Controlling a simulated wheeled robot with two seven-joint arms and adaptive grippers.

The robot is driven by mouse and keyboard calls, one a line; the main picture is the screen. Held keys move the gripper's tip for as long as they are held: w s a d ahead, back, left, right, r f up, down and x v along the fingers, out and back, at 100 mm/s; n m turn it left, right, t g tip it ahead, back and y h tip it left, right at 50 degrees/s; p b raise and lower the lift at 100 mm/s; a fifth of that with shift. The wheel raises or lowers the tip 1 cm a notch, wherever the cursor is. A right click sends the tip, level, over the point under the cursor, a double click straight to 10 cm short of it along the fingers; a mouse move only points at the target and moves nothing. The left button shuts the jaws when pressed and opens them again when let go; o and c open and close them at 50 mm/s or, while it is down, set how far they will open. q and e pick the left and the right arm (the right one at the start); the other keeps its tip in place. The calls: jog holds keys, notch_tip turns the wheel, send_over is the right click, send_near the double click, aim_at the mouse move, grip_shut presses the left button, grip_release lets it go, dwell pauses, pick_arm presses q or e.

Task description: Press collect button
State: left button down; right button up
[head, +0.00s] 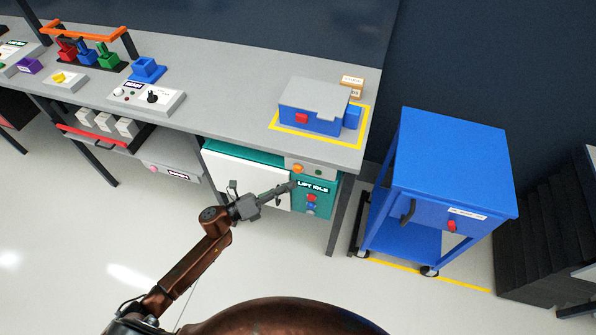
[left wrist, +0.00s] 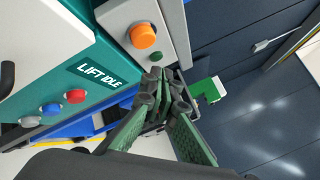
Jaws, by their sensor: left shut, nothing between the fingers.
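The teal lift unit (head: 326,206) stands under the right end of the bench and carries a "LIFT IDLE" display (head: 313,187). Its light grey upper panel (head: 322,167) has an orange button (head: 298,169) and a smaller green one. Below the display are a red button (head: 311,198) and a blue button. No label reading "collect" is legible. My left gripper (head: 290,187) is shut and empty in front of the unit. In the left wrist view its fingertips (left wrist: 166,84) show just beside the green button (left wrist: 155,57), near the orange button (left wrist: 143,35); contact cannot be told.
A blue cart (head: 452,170) stands to the right. The bench (head: 220,95) holds a blue-grey box (head: 312,104) inside a yellow outline, a control box (head: 147,97) and coloured items in an orange-railed rack. The floor in front is clear.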

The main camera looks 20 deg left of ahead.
aim_at(297, 169)
pick_arm(q)
jog(key=shift+w, duration=1.2)
pick_arm(e)
jog(key=shift+s+a+f, duration=0.2)
jog(key=shift+a+f, duration=0.15)
jog(key=shift+f, duration=0.1)
jog(key=shift+d, duration=0.35)
pick_arm(q)
jog(key=shift+w+b, duration=0.1)
jog(key=shift+b, duration=0.25)
pick_arm(e)
jog(key=shift+a, duration=0.1)
pick_arm(q)
jog(key=shift+w, duration=0.3)
pick_arm(e)
jog(key=shift+a+f, duration=0.15)
jog(key=shift+a, duration=0.05)
